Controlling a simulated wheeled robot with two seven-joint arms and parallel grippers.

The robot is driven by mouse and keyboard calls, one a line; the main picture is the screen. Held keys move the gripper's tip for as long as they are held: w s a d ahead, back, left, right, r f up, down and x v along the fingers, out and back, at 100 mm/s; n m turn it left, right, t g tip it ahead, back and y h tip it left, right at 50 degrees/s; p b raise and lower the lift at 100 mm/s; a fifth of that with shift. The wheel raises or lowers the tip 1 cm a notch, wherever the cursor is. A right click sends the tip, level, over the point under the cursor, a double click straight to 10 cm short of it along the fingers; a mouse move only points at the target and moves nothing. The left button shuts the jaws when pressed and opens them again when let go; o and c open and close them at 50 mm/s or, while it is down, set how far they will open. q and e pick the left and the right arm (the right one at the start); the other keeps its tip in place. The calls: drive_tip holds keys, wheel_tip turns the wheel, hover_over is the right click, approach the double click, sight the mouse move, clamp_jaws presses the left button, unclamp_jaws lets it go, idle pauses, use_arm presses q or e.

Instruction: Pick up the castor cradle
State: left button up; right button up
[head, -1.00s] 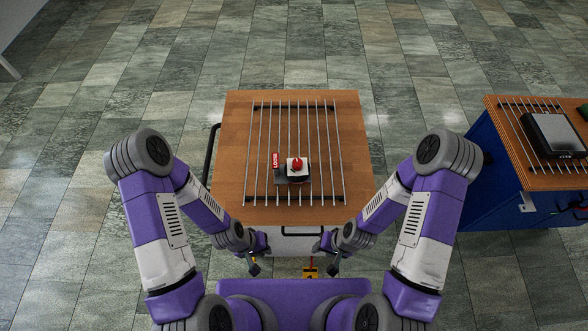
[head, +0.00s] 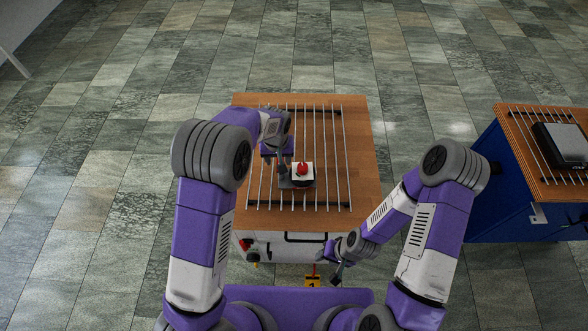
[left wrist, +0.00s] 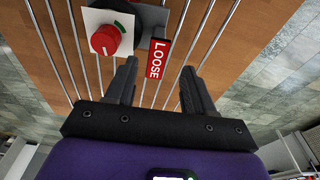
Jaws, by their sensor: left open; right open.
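The unit I take for the castor cradle sits on the metal bars of the wooden-topped cart (head: 361,180). My left gripper (left wrist: 158,66) is open. In that view the LOOSE tag (left wrist: 158,58) appears between its fingers, with no grip on it. In the head view my left arm hides the tag. My right gripper (head: 337,275) is open and empty, low in front of the cart.
Parallel metal bars (head: 328,150) run over the cart top. A blue cabinet (head: 500,197) with a similar barred top stands at the right, carrying a black and grey device (head: 560,146). Tiled floor surrounds both.

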sight(297, 171)
use_arm(q)
drive_tip(key=shift+w+d+f, duration=0.1)
drive_tip(key=shift+w+f, duration=0.1)
drive_tip(key=shift+f, duration=0.95)
drive_tip(key=shift+w+f, duration=0.25)
drive_tip(key=shift+f, duration=0.95)
drive_tip(key=shift+w+d+f, duration=0.1)
drive_tip(key=shift+w+f, duration=0.1)
drive_tip(key=shift+f, duration=0.95)
drive_tip(key=shift+c, duration=0.3)
clamp_jaws()
drive_tip(key=shift+r, duration=0.1)
